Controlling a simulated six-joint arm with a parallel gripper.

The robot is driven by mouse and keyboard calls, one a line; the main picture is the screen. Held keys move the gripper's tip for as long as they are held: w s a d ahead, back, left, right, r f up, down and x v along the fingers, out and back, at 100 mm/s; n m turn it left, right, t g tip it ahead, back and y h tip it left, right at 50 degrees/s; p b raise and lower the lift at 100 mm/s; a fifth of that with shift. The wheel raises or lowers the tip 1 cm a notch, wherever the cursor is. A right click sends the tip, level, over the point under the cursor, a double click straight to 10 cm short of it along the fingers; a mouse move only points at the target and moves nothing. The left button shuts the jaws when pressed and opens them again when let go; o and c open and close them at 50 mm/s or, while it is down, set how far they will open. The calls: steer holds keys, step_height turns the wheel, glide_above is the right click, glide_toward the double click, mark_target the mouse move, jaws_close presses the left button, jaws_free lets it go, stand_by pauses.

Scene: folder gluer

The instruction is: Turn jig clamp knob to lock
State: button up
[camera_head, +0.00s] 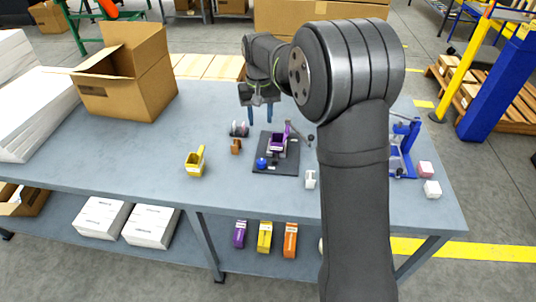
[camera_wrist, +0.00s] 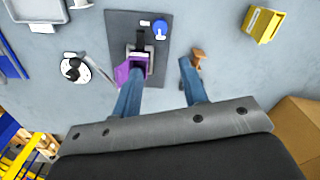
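A dark jig plate (camera_head: 266,167) lies on the grey bench and fills the upper middle of the wrist view (camera_wrist: 120,22). A round blue knob (camera_head: 262,162) sits near one corner of it; it also shows in the wrist view (camera_wrist: 160,28). A purple piece (camera_head: 277,143) stands on the plate, seen in the wrist view (camera_wrist: 123,73) beside one fingertip. My gripper (camera_head: 260,120) has two blue fingers spread apart with nothing between them. In the wrist view (camera_wrist: 159,72) one fingertip overlaps the purple piece; whether they touch cannot be told. The blue knob lies beyond the fingertips.
A small brown block (camera_head: 236,146) and a yellow holder (camera_head: 195,162) stand left of the plate. A blue fixture (camera_head: 402,160) is to the right. An open cardboard box (camera_head: 125,85) and white stacks (camera_head: 38,110) occupy the left. Bench surface left of the yellow holder is clear.

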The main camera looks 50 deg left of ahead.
steer(key=n, duration=0.5)
glide_toward(261, 161)
step_height(261, 161, down, 9)
steer(key=shift+w+f, duration=0.1)
steer(key=shift+c, duration=0.2)
steer(key=c, duration=0.7)
